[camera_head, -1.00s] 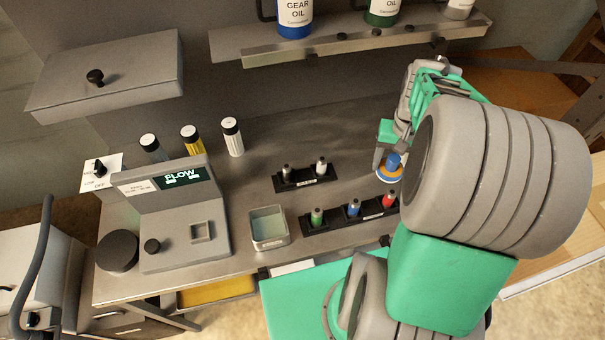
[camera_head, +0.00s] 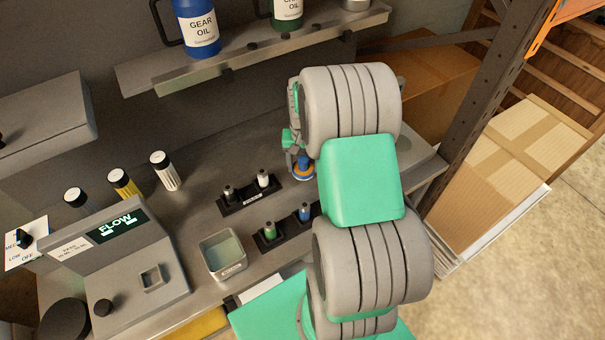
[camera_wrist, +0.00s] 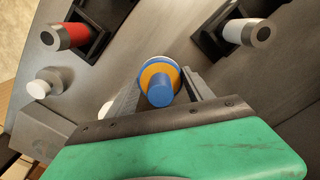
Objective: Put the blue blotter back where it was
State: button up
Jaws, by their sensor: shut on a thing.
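The blue blotter has a blue round handle and an orange and white disc. It shows in the wrist view (camera_wrist: 160,90) between my fingers and in the head view (camera_head: 304,174). My gripper (camera_wrist: 162,97) is shut on it by the handle. In the head view my gripper (camera_head: 300,158) is at the right part of the grey bench, just behind the vial racks and largely hidden by my arm. Whether the blotter's disc touches the bench I cannot tell.
A front rack holds a green (camera_head: 269,231) and a blue vial (camera_head: 305,212); a red vial (camera_wrist: 65,37) shows in the wrist view. The back rack (camera_head: 248,199) holds two vials. A metal tin (camera_head: 222,255), the FLOW device (camera_head: 125,265) and a shelf above (camera_head: 250,50) stand nearby.

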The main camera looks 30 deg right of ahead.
jog(key=shift+s+f+b, duration=0.1)
jog(key=shift+f+b, duration=0.25)
jog(key=shift+f, duration=1.05)
jog(key=o, duration=1.5)
